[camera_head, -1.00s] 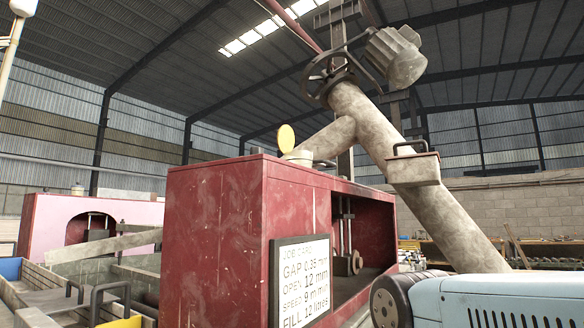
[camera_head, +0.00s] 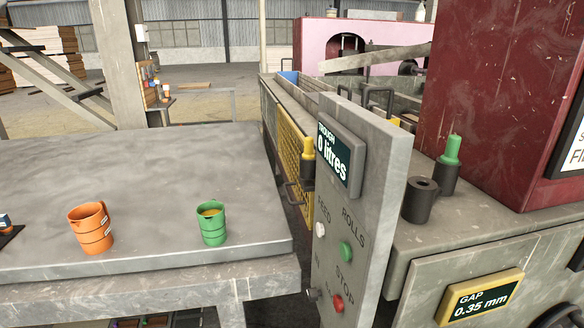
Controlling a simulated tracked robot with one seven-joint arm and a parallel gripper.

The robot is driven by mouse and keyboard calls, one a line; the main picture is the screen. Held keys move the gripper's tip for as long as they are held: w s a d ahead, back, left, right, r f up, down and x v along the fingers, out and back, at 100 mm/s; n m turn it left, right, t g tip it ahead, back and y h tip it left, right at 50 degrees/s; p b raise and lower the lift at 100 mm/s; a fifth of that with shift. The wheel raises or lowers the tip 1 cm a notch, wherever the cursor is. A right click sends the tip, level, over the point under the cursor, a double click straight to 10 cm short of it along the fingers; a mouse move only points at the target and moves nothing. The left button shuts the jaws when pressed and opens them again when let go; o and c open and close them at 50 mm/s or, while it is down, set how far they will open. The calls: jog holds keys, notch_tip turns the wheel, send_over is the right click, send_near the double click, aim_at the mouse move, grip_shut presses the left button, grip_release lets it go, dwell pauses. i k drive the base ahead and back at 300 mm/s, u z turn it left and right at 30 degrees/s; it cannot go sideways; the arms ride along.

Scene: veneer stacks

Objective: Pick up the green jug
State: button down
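The green jug (camera_head: 211,224) stands upright on the grey table (camera_head: 130,170), near its right front corner. It has dark bands and a yellowish content shows at its open top. An orange jug (camera_head: 91,228) stands to its left on the same table, with a clear gap between them. My gripper is not in view.
A grey control post (camera_head: 355,215) with FEED, ROLLS and STOP buttons and a "0 litres" display (camera_head: 339,157) stands just right of the table. A dark tray edge (camera_head: 8,237) shows at far left. The red machine (camera_head: 490,95) is at right. The table's middle is clear.

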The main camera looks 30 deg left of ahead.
aim_at(212, 220)
jog(key=z, duration=0.5)
jog(key=i, duration=0.1)
jog(key=u, duration=2.55)
jog(key=i, duration=0.45)
jog(key=k, duration=0.45)
jog(key=u, duration=0.7)
